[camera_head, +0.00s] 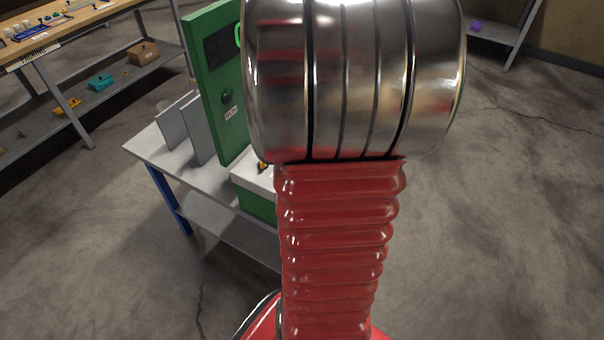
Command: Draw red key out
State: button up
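No red key shows in the head view. My own arm, a red ribbed sleeve and a shiny metal joint, fills the middle and hides much behind it. My gripper is not in view. A tall green panel (232,134) with a dark window, a round knob and a small label stands upright on a grey table (150,146). A green box with a pale top (255,205) sits on the table in front of it, partly hidden by my arm. A small orange and dark item (263,165) shows at the box's top edge; I cannot tell what it is.
Grey upright plates (178,125) stand on the table left of the panel. A wooden-topped shelf (60,40) at upper left holds small items, with a teal box (101,82) and a brown box (143,53) below. The concrete floor at right (510,220) is clear.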

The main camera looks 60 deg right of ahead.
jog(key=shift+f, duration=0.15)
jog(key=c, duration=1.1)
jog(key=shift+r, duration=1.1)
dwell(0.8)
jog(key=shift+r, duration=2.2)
